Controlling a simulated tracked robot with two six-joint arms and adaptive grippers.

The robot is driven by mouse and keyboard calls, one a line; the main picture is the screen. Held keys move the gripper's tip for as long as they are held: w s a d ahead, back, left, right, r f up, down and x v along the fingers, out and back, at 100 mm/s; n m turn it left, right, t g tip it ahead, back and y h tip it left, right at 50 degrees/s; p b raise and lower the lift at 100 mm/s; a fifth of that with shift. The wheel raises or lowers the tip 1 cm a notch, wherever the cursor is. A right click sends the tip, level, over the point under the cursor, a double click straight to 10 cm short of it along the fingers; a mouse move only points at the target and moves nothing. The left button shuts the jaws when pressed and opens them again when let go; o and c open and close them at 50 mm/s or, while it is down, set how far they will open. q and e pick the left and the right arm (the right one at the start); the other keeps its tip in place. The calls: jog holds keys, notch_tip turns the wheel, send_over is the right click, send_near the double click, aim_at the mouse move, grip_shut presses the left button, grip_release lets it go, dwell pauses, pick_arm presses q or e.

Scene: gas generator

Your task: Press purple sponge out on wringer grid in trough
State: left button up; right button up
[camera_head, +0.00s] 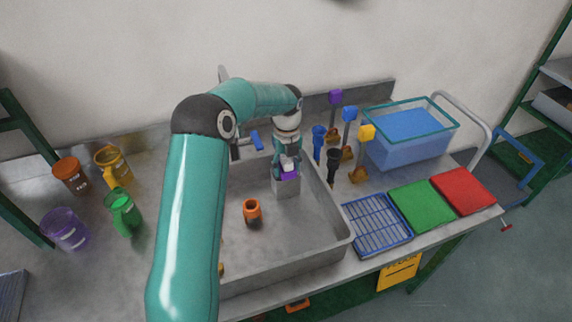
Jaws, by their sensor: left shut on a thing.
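The purple sponge (289,176) is in my left gripper (288,166), which is shut on it and points down inside the grey trough (330,222). The sponge is right above a light grey block (286,189) standing near the back of the trough. I cannot tell whether the sponge touches the block. No grid pattern can be made out on that block; the fingers and sponge hide part of its top. My right gripper is not in view.
An orange cup (252,211) stands in the trough. Right of the trough are a blue rack (377,224), green (422,205) and red (463,190) pads and a blue-filled tub (410,150). Bottles and brushes (333,165) line the trough's right side. Mugs (122,212) stand left.

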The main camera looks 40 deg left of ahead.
pick_arm(q)
notch_tip(320, 180, up, 4)
jog(key=p, duration=0.2)
jog(key=shift+r+p, duration=0.15)
jog(key=shift+p, duration=0.2)
jog(key=shift+r+p, duration=0.7)
jog(key=shift+r, duration=0.45)
